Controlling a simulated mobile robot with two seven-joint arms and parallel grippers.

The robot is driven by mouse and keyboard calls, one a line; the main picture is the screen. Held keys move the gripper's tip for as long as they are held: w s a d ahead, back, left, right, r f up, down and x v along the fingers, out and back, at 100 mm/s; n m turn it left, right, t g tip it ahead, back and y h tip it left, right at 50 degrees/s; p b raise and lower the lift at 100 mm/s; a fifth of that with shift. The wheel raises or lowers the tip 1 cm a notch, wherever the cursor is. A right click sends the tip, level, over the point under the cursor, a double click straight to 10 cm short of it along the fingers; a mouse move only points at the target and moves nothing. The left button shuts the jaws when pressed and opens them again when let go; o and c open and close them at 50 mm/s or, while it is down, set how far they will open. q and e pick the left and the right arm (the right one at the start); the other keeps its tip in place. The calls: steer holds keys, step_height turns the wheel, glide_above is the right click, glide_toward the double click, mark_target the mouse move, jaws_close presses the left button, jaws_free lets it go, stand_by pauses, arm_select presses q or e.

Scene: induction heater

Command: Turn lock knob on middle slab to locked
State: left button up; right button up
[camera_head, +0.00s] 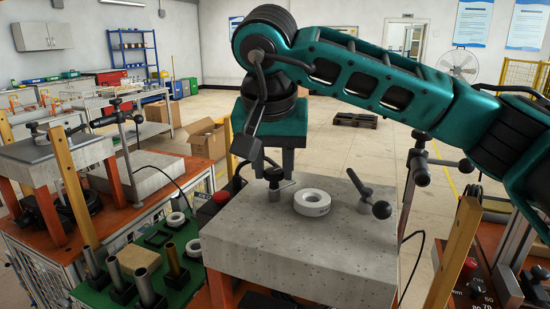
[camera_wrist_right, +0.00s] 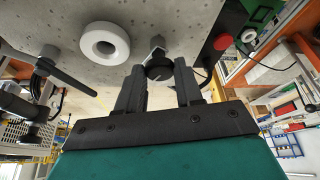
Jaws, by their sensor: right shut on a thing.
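The middle slab (camera_head: 300,248) is a thick grey concrete block; it also fills the top of the right wrist view (camera_wrist_right: 210,25). The lock knob (camera_head: 273,176) is small and dark on a metal base near the slab's far left corner. My right gripper (camera_head: 272,164) comes down on it from above. In the right wrist view, the knob (camera_wrist_right: 158,69) sits between the fingertips of the right gripper (camera_wrist_right: 160,76), which is shut on it. The knob's turn angle is hard to read. My left gripper is not in view.
A white ring (camera_head: 312,203) lies on the slab, right of the knob. A red button (camera_head: 222,198) is left of the slab. A green tray (camera_head: 180,297) with several metal tubes stands at the front left.

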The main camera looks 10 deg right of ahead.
steer(key=m, duration=0.2)
steer(key=m+h+p, duration=0.1)
steer(key=shift+w+a+r+m+g, duration=0.1)
steer(key=shift+a+r+m+g, duration=0.05)
steer(key=shift+m+g, duration=0.2)
steer(key=m+g+h+p, duration=0.1)
steer(key=m+p, duration=0.1)
steer(key=m, duration=0.1)
steer(key=shift+w+a+m, duration=0.1)
steer(key=shift+m, duration=0.25)
steer(key=shift+m+g+h+p, duration=0.35)
steer(key=shift+m+h+p, duration=0.05)
steer(key=shift+m, duration=0.8)
steer(key=shift+w+m+g, duration=0.15)
steer(key=shift+m+g, duration=0.25)
steer(key=shift+m, duration=0.7)
steer(key=o, duration=1)
steer(key=shift+o, duration=0.2)
steer(key=w+v, duration=0.1)
steer(key=v, duration=1.1)
steer(key=shift+s+a+r, duration=0.2)
steer(key=shift+s+a, duration=0.1)
steer(key=shift+s, duration=0.15)
